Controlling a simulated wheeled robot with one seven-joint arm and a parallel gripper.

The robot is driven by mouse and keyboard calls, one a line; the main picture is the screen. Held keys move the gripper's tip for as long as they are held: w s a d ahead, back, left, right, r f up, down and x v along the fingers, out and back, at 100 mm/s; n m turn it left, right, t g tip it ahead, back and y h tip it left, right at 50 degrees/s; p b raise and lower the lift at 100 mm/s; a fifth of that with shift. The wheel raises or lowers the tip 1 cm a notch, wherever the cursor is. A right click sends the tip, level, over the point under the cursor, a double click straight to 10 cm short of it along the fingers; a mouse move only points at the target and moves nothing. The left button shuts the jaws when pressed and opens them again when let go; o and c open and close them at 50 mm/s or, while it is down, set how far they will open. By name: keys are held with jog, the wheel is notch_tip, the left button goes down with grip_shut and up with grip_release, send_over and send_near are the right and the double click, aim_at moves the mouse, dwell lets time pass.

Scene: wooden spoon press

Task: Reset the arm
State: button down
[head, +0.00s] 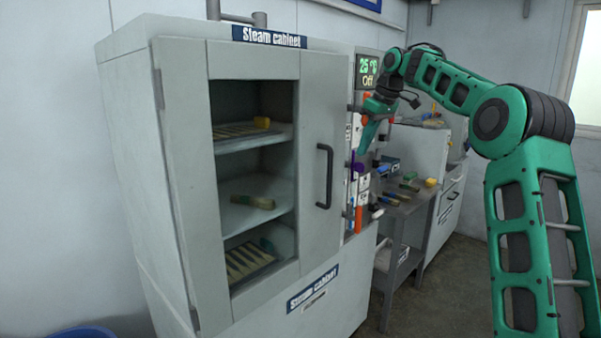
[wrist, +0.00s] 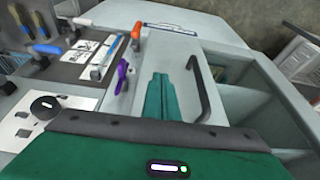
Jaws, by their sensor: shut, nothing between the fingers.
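My green arm reaches in from the right in the head view. My gripper (head: 363,150) points downward in front of the cabinet's control strip, near the purple lever (head: 357,166). In the wrist view my gripper (wrist: 160,82) shows as two green fingers lying together, with nothing between them. There the purple lever (wrist: 122,76) is left of the fingers and the door handle (wrist: 199,90) is right of them. I cannot tell from the head view whether the fingertips touch anything.
The grey steam cabinet (head: 180,170) stands at left, with loaded shelves visible through its front and a dark handle (head: 326,176). Its display (head: 368,72) reads 25 °C, Off. Blue and orange levers (head: 358,219) sit lower. A side table (head: 405,203) with several tools stands behind.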

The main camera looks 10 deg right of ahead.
jog(key=s+d+f+m+g, duration=0.1)
jog(key=s+f+m, duration=0.3)
jog(key=s, duration=1.4)
jog(key=s+d+f+m+g+h, duration=0.1)
jog(key=s+f+m, duration=0.4)
jog(key=s+f, duration=0.7)
jog(key=s+d+f+m+g+h, duration=0.1)
jog(key=s+f+m, duration=0.3)
jog(key=s, duration=2)
notch_tip(320, 180, down, 4)
jog(key=shift+d+r+m, duration=0.1)
jog(key=shift+d+m, duration=0.3)
jog(key=shift+d, duration=0.3)
jog(key=shift+w+f, duration=0.25)
jog(key=shift+w, duration=0.35)
jog(key=shift+s, duration=0.1)
